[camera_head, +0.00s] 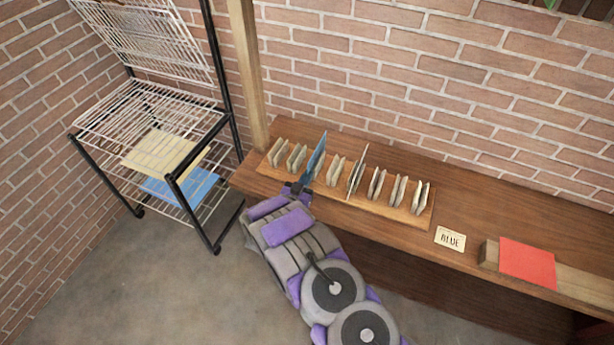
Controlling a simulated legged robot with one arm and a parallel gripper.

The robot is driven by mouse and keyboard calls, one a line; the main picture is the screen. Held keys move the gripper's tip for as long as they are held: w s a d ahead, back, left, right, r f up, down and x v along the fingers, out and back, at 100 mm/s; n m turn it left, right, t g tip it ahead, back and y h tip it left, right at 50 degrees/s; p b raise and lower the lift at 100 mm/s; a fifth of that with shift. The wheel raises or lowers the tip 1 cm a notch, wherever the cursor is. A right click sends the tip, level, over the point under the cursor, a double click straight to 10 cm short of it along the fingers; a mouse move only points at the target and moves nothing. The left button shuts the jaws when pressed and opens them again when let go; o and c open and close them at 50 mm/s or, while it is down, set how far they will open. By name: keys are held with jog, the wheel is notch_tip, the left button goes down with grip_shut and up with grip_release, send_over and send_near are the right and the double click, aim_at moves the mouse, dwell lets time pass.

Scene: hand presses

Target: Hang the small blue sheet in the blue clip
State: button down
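A blue sheet (316,157) stands nearly edge-on in the row of clips on the wooden rack (424,214), at about the third place from the left. It hides most of the clip there, so I cannot tell whether the clip grips it. My gripper (298,187) is at the sheet's lower near edge, in front of the rack, and its dark fingertips seem to touch the sheet. The fingers are too small to see whether they are closed on it.
The wooden bench (490,205) runs along the brick wall. A pale sheet (357,168) stands in the rack among several pale clips. A red sheet (527,262) lies over a wooden block at right. A wire shelf (150,105) at left holds a cream sheet (160,153) and a larger blue sheet (182,186).

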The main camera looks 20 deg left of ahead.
jog(key=shift+r, duration=0.1)
notch_tip(320, 180, up, 7)
jog(key=p, duration=0.3)
jog(key=shift+r, duration=0.15)
jog(key=s, duration=0.7)
jog(key=shift+a+p, duration=0.3)
jog(key=shift+p, duration=0.1)
dwell(0.4)
jog(key=shift+w, duration=0.1)
dwell(0.4)
